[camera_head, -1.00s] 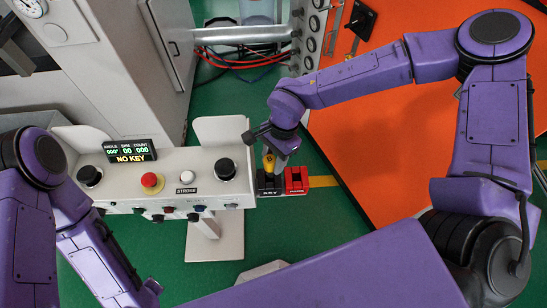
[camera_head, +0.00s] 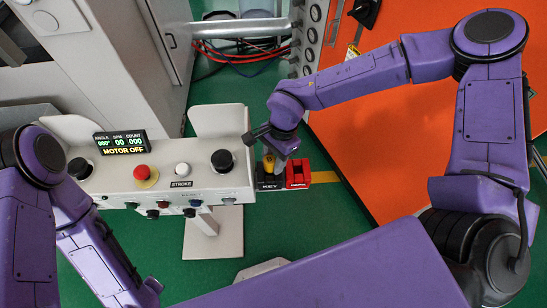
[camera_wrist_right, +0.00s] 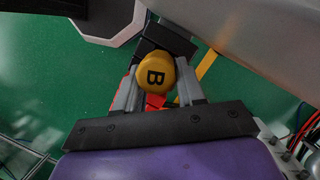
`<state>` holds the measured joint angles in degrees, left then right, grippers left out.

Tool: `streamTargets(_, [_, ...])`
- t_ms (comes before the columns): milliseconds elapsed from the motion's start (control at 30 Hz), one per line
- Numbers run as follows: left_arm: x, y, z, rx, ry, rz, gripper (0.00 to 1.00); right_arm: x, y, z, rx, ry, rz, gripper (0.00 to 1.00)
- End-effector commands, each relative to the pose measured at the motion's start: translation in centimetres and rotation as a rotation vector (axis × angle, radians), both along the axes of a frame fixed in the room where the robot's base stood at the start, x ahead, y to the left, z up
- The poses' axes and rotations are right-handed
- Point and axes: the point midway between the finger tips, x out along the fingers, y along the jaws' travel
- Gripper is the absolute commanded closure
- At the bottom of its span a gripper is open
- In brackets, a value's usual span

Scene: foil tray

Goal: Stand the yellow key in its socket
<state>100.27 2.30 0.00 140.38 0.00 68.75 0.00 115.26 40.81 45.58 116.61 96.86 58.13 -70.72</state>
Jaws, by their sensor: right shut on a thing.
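The yellow key (camera_head: 268,162) stands in the black socket block (camera_head: 269,185) marked KEY, at the right end of the console. Its lower end is hidden in the block. In the right wrist view its round yellow head (camera_wrist_right: 155,76) carries a black letter B. My right gripper (camera_head: 272,152) is shut on the key, with one finger on each side of the head in the wrist view (camera_wrist_right: 157,88). My left arm shows at the left of the head view, but its gripper is out of the picture.
A red block (camera_head: 298,174) sits right beside the socket. The console (camera_head: 205,182) has a red button (camera_head: 142,172), a white button, black knobs and a display (camera_head: 121,144) reading MOTOR OFF. An orange surface (camera_head: 400,120) lies to the right. Green floor shows below.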

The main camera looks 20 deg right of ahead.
Motion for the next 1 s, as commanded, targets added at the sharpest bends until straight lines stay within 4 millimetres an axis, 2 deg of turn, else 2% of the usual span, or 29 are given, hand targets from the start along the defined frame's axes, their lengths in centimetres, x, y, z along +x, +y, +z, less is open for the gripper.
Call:
streamTargets(33, [0.0,0.0,0.0,0.000,0.000,0.000,1.00,0.0,0.0,0.0,0.000,0.000,0.000,0.93])
streamTargets(67, [0.0,0.0,0.0,0.000,0.000,0.000,1.00,0.0,0.0,0.0,0.000,0.000,0.000,0.52])
streamTargets(100, [0.0,0.0,0.0,0.000,0.000,0.000,1.00,0.0,0.0,0.0,0.000,0.000,0.000,0.39])
streamTargets(133, [0.0,0.0,0.0,0.000,0.000,0.000,1.00,0.0,0.0,0.0,0.000,0.000,0.000,0.31])
streamTargets(467, [0.0,0.0,-0.1,0.000,0.000,0.000,1.00,0.1,-0.1,0.4,0.001,-0.002,-0.001,0.31])
streamTargets(567, [0.0,0.0,-0.3,0.000,0.000,0.000,1.00,0.4,-0.4,1.9,0.002,-0.006,-0.003,0.31])
streamTargets(800, [0.0,0.0,-0.8,0.000,0.000,0.000,1.00,1.1,-1.8,7.4,0.002,-0.004,-0.003,0.31])
streamTargets(1000, [0.0,0.0,-1.0,0.000,0.000,0.000,1.00,1.4,-2.4,9.9,0.000,-0.001,-0.001,0.31])
